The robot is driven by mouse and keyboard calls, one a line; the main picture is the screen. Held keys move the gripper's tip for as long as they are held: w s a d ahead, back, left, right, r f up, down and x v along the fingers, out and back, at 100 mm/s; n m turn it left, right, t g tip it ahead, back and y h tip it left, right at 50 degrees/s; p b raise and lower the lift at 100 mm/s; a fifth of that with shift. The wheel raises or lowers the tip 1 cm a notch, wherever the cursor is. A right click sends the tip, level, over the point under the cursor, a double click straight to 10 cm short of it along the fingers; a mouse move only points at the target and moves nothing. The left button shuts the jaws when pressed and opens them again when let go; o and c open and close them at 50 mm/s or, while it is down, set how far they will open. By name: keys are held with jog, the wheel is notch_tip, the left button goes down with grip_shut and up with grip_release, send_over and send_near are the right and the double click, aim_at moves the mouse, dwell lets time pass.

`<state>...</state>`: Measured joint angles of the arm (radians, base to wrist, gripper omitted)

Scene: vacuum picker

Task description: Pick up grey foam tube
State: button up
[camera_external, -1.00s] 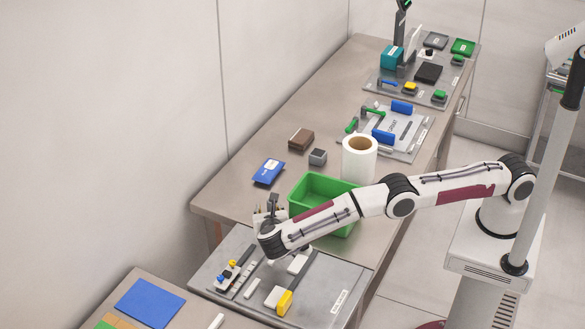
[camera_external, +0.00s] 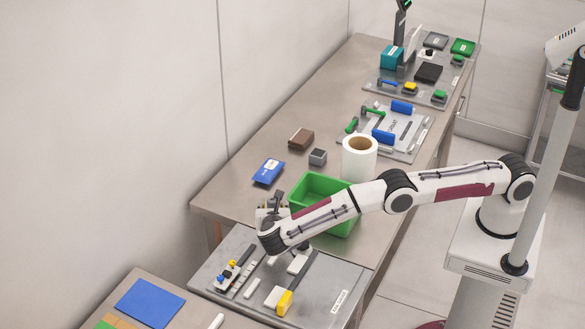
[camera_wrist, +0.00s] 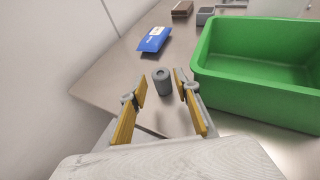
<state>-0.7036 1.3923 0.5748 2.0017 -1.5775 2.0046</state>
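The grey foam tube (camera_wrist: 162,81) stands upright on the table in the wrist view, with a dark hole in its top. My gripper (camera_wrist: 161,87) is open, with one yellow-padded finger to each side of the tube's line. The tube shows in the gap near the fingertips, and I see no contact. In the external view my gripper (camera_external: 271,207) is low near the left side of the green bin, and I cannot make out the tube clearly there.
The green bin (camera_wrist: 208,82) stands close to the right of my gripper. A blue packet (camera_wrist: 155,39) lies beyond the tube, with a brown box (camera_wrist: 182,9) and a small grey box (camera_wrist: 205,15) farther back. A white roll (camera_external: 359,160) stands behind the bin.

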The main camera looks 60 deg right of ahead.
aim_at(273, 201)
jog(key=shift+w+d+f, duration=0.1)
jog(key=shift+d, duration=0.05)
jog(key=shift+x, duration=2.5)
jog(key=shift+f, duration=0.2)
jog(key=c, duration=0.7)
